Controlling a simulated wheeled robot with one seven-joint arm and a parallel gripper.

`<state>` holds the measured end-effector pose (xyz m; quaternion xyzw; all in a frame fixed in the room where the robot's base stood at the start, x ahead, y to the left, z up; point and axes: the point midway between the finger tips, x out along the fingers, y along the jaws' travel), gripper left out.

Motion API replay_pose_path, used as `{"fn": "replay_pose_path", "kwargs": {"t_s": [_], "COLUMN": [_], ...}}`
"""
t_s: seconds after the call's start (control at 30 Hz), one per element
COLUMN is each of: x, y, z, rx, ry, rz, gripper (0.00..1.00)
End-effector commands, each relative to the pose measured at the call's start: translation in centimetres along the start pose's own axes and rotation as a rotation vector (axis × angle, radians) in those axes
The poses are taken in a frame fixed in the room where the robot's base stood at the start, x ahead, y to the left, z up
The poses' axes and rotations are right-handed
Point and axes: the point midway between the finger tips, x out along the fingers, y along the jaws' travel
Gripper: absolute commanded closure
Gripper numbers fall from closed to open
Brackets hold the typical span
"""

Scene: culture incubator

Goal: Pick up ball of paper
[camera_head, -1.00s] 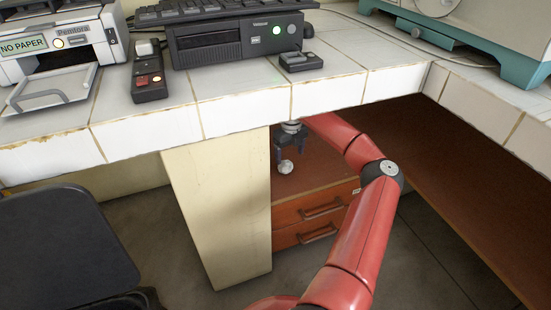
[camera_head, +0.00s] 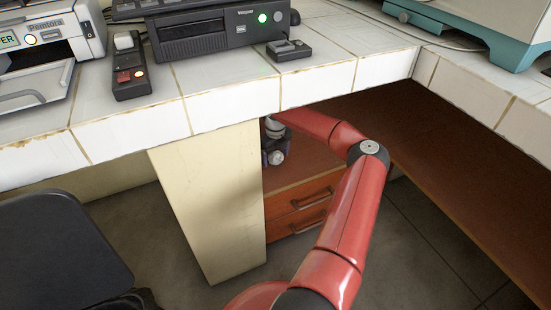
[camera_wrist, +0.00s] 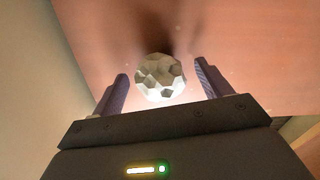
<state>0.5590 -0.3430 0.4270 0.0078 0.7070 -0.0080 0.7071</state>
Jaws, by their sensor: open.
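The ball of paper (camera_wrist: 160,78) is a pale, faceted, crumpled ball on the reddish-brown wooden surface, seen in the wrist view. I cannot tell whether the fingertips touch the surface. In the head view my gripper (camera_head: 275,157) is under the counter above the wooden drawer unit (camera_head: 305,205).
The tiled counter (camera_head: 230,100) overhangs my arm, with a printer (camera_head: 45,45) and a black device (camera_head: 215,38) on it. A cream panel (camera_head: 212,200) stands left of my gripper. A brown shelf (camera_head: 440,180) runs along the right. A dark chair (camera_head: 60,250) is at lower left.

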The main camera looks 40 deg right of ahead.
Motion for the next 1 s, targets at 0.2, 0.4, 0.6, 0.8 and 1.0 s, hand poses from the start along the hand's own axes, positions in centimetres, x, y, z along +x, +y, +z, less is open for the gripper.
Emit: {"fn": "replay_pose_path", "kwargs": {"t_s": [0.2, 0.4, 0.6, 0.8, 1.0], "x": [0.0, 0.0, 0.0, -0.2, -1.5], "y": [0.0, 0.0, 0.0, 0.0, 0.0], "z": [0.0, 0.0, 0.0, 0.0, 0.0], "rx": [0.000, 0.000, 0.000, 0.000, 0.000], "ry": [0.000, 0.000, 0.000, 0.000, -0.001], "rz": [0.000, 0.000, 0.000, 0.000, 0.001], "gripper": [0.29, 0.55, 0.70, 0.70, 0.70]}}
